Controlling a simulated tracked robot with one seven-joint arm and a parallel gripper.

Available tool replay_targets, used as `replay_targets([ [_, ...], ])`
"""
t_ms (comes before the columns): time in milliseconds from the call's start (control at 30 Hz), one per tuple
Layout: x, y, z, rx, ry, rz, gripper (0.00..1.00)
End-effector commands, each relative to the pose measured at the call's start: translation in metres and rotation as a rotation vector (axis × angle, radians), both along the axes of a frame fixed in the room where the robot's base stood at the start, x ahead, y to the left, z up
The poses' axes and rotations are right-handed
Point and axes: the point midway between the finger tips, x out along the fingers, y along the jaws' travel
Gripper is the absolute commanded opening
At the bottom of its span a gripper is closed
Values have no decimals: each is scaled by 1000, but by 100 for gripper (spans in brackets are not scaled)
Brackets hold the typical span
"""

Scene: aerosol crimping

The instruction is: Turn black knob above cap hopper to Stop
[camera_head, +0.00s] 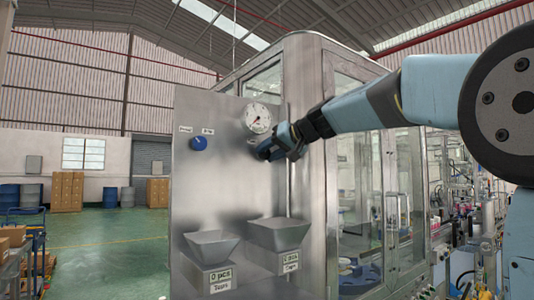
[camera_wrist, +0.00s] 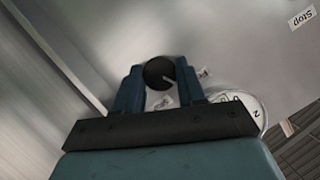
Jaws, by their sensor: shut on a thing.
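The black knob (camera_wrist: 158,72) shows in the wrist view between the two blue fingers of my gripper (camera_wrist: 159,74). The fingers are shut on it from both sides. A pale pointer line on the knob points to the lower right of that picture. Small white labels (camera_wrist: 204,73) beside it are too small to read. In the head view my gripper (camera_head: 268,153) is at the steel panel (camera_head: 230,180), just below the gauge, and hides the knob. The cap hopper (camera_head: 280,233) is below it, with a "Caps" label.
A round gauge (camera_head: 258,118) sits just above my gripper. A blue knob (camera_head: 199,143) is to the left on the panel. A second hopper (camera_head: 213,246) is at lower left. A "Stop" label (camera_wrist: 302,18) appears upside down, apart from the black knob. Glass doors (camera_head: 365,190) stand right.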

Motion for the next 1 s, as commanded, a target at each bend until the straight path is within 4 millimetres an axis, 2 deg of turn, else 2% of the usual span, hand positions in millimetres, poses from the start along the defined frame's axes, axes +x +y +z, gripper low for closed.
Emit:
replay_targets([
  [1000,2,-3,-9,779,532,-2,9],
])
